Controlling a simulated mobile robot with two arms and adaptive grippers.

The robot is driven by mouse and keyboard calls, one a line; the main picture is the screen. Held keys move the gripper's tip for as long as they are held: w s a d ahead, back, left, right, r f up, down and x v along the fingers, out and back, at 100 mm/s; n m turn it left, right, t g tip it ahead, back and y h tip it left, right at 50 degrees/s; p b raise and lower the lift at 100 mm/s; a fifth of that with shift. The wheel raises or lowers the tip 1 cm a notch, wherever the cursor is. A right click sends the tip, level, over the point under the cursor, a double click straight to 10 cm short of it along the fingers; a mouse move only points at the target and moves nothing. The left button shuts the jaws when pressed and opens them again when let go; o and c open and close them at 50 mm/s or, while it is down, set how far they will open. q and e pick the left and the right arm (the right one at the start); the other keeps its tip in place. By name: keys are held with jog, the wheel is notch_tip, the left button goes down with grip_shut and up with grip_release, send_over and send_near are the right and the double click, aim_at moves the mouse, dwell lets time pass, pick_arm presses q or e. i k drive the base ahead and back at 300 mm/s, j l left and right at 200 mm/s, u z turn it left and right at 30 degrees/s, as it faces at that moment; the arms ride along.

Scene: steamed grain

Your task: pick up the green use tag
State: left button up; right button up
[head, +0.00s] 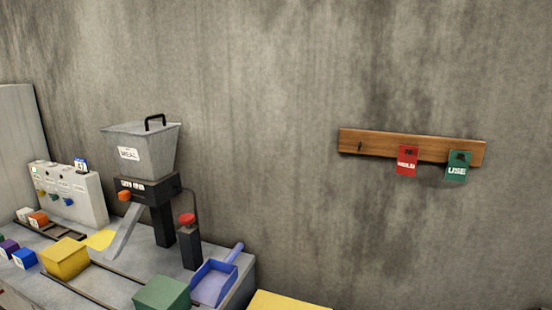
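The green USE tag (457,167) hangs at the right end of a wooden board (380,142) on the wall. It has white lettering and a dark spot near its top. A red HOLD tag (407,161) hangs to its left on the same board. A bare dark peg (360,146) shows near the board's left end. Neither of my grippers is in the head view.
A grey counter at the lower left holds a MEAL hopper (140,150), a post with a red button (187,220), a blue scoop (215,280), a green block (162,293) and a yellow block (65,258). The wall around the board is clear.

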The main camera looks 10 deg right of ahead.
aim_at(457, 170)
jog(key=z, duration=1.4)
